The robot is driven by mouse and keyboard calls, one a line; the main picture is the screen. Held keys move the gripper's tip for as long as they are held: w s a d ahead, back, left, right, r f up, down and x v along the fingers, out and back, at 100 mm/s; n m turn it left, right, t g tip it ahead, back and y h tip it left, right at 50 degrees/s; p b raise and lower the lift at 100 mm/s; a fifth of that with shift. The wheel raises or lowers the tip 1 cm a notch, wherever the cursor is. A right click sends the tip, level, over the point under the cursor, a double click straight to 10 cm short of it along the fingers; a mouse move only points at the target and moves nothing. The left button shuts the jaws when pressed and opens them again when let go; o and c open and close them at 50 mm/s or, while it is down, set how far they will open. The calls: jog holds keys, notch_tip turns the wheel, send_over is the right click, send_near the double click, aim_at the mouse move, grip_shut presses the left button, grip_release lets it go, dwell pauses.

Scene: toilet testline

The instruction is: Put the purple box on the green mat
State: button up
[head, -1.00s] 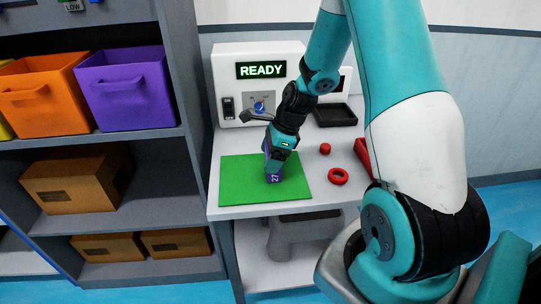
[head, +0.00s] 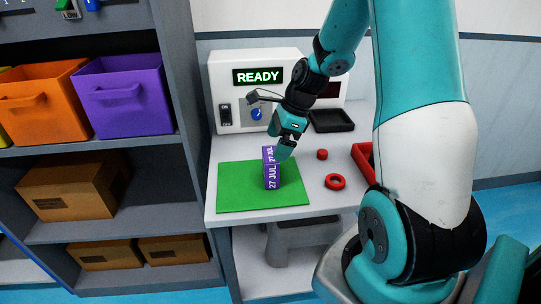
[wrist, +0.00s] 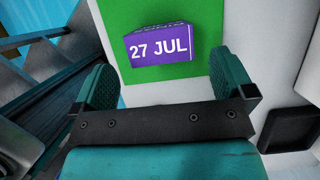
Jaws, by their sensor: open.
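The purple box (head: 271,170), marked "27 JUL", stands on the green mat (head: 236,190) on the white bench. In the wrist view the box (wrist: 160,45) lies beyond my fingertips, with green mat (wrist: 120,15) around it. My gripper (head: 284,150) is just above and behind the box in the head view. In the wrist view my gripper (wrist: 160,75) is open, with its two teal fingers apart and nothing between them.
A test machine (head: 225,108) reading "READY" stands behind the mat. A black tray (head: 332,121), a red ring (head: 335,182), a small red piece (head: 322,154) and a red bin (head: 362,160) are to the right. Shelves with bins (head: 122,95) stand left.

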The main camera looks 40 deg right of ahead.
jog(key=w+v, duration=0.1)
jog(key=v, duration=0.3)
jog(key=s+a+r+n+g, duration=0.1)
jog(key=s+a+r+n, duration=0.25)
jog(key=a+n, duration=0.4)
jog(key=s+a+r+n, duration=0.2)
jog(key=a+r+n, duration=0.2)
jog(key=a+n, duration=0.4)
jog(key=s+a+r+n+g, duration=0.1)
jog(key=s+a+r+n, duration=0.1)
jog(key=s+a+n, duration=1)
jog(key=s+n, duration=0.1)
jog(key=n, duration=0.3)
jog(key=shift+s+a+r+g, duration=0.25)
jog(key=shift+s+r+g, duration=0.05)
jog(key=shift+s, duration=0.1)
jog(key=shift+n, duration=0.25)
jog(key=shift+r+p, duration=0.85)
jog(key=shift+p, duration=0.1)
